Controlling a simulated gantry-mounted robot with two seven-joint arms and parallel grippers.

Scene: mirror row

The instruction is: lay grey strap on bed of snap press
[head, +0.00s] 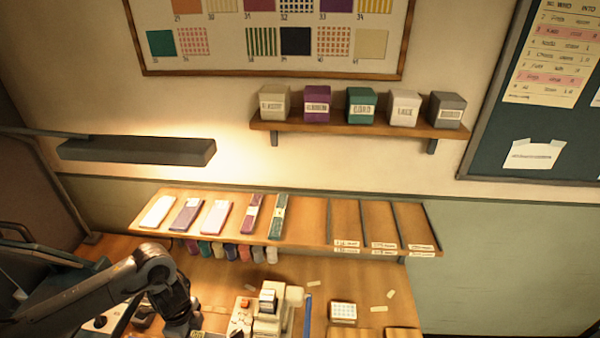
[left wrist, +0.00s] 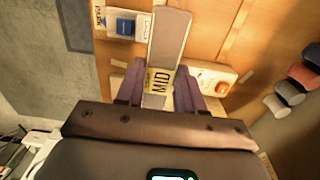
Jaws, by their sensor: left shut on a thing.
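In the left wrist view my left gripper (left wrist: 158,72) is shut on the grey strap (left wrist: 169,38). The strap is a flat grey piece with a pale edge, reaching out past the fingertips. A yellow label reading MID shows between the fingers. The snap press (head: 268,318) stands on the bench at the bottom of the head view, cream with a blue bar at its right. A cream base with a red button (left wrist: 220,88) shows right of the strap in the wrist view. The press bed cannot be made out clearly. My right gripper is not in view.
A sloped rack (head: 300,222) behind the bench holds several flat straps on its left; its right slots are empty. Several small coloured spools (head: 230,253) hang under it. A white gridded box (head: 343,311) and loose tags lie right of the press. A lamp (head: 136,151) overhangs the left.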

